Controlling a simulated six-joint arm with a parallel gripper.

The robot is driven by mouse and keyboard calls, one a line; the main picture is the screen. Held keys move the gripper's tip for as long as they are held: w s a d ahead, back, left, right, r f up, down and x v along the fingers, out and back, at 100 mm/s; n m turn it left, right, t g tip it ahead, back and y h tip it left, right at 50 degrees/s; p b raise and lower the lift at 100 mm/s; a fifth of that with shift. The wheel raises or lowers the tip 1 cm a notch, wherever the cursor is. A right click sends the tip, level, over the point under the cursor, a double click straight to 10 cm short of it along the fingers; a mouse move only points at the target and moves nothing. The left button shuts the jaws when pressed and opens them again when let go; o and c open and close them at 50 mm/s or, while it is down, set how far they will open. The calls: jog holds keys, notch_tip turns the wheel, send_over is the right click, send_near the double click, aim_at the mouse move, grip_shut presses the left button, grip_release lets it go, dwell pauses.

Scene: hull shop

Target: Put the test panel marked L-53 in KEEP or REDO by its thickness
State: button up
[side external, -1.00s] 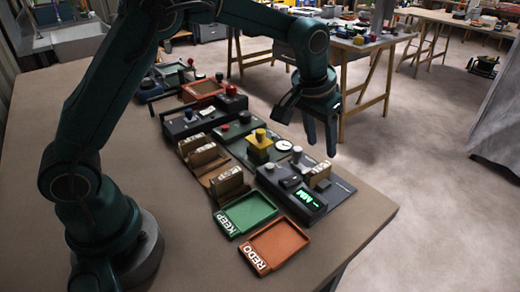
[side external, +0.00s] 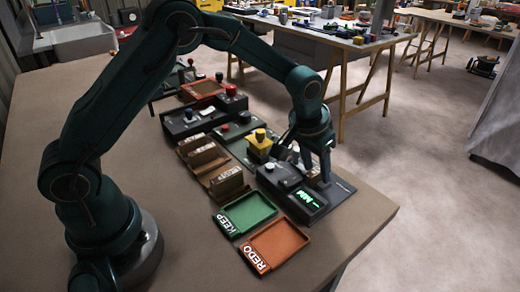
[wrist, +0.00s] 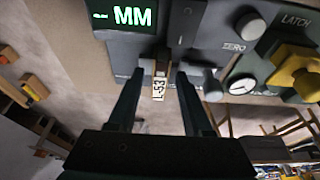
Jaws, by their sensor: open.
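The tan panel marked L-53 (wrist: 159,88) stands at the thickness gauge (side external: 282,190). In the wrist view it is between the two fingers of my open gripper (wrist: 158,78), with a gap visible on each side. In the side external view my gripper (side external: 314,172) is down at the gauge and largely hides the panel. The green display (side external: 309,198) shows MM in both views, but I cannot read a thickness value. The green KEEP tray (side external: 249,212) and the orange REDO tray (side external: 280,242) are empty.
A brown rack (side external: 206,172) with several tan panels stands left of the gauge. The table front near the trays is clear.

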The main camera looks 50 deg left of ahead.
aim_at(316, 171)
grip_shut()
jog(key=shift+r, duration=3.5)
jog(key=shift+g, duration=0.5)
jog(key=s, duration=0.3)
jog(key=s+f, duration=0.1)
jog(key=shift+s+a+f, duration=0.1)
jog(key=shift+s+a, duration=0.05)
jog(key=shift+a, duration=0.15)
jog(key=s+a+r+g, duration=0.1)
jog(key=s+a+r, duration=0.1)
jog(key=s, duration=0.9)
jog(key=shift+f, duration=3.15)
